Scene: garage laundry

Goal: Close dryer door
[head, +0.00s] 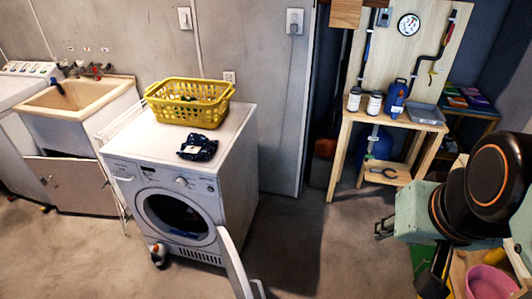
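The white dryer (225,190) stands left of the middle against the grey wall. Its round front opening (175,218) is uncovered, and the inside is dark with something bluish low in it. The dryer door (233,265) stands open, swung out toward the camera at the right of the opening. I see it nearly edge-on as a curved white panel, so its inner face and latch are hard to make out.
A yellow basket (190,103) and dark cloth (198,147) sit on the dryer. A small bottle (158,255) stands on the floor by its front. A sink (80,100) is at left, a wooden workbench (395,119) at back right.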

